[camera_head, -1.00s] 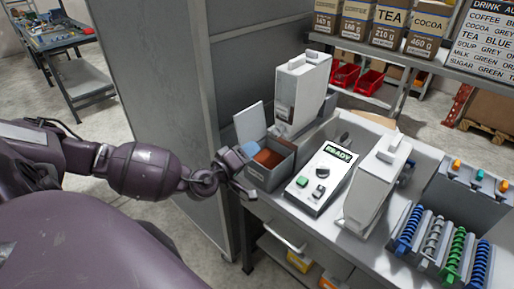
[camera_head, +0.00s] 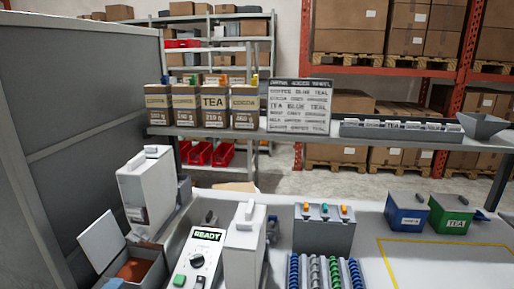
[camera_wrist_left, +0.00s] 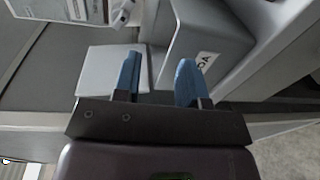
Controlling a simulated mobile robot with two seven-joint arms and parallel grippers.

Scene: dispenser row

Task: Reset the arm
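My left gripper (camera_wrist_left: 158,80) shows in the left wrist view with its two blue fingers apart and nothing seen between them. It is close to a grey bin (camera_wrist_left: 210,42) with a partly hidden label ending in "OA". In the head view the open bin (camera_head: 155,272), with brown powder inside and its pale lid (camera_head: 102,240) raised, is at the lower left. A small bluish patch at the bottom edge there may be a fingertip; the rest of my left arm is out of that view. My right gripper is in neither view.
White dispensers (camera_head: 146,190) and a control box (camera_head: 197,262) reading READY stand on the bench. Colored coils (camera_head: 313,272) and blue and green bins (camera_head: 450,215) are to the right. Ingredient bags (camera_head: 214,105) and a sign (camera_head: 299,106) stand on a shelf behind.

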